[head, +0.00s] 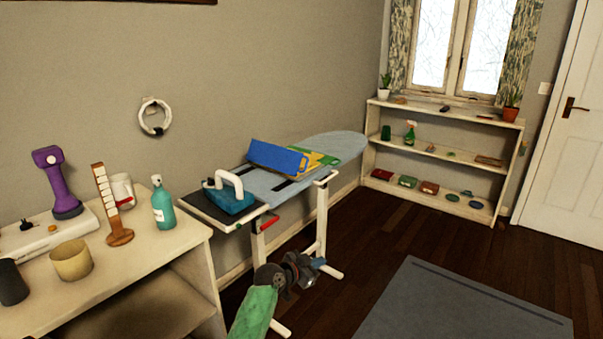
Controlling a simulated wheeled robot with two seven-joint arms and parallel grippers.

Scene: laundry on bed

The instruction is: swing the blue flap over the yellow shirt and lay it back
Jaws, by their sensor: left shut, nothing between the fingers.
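The blue flap (277,156) is a flat panel on the ironing board (266,184), tilted up along its long side. The yellow shirt (314,161) shows at its right end, with green cloth (328,157) around it. The flap hides the rest of the shirt. My left gripper (318,263) is low in front of the board, below its top and well apart from the flap. It is shut and empty. My right gripper is out of view.
A teal iron (229,194) stands on the board's near left end. A cabinet (160,245) at left bears a bottle (162,205), a cup (71,260) and other items. A low shelf (448,122) stands by the window. The floor right of the board is open, with a grey mat (455,310).

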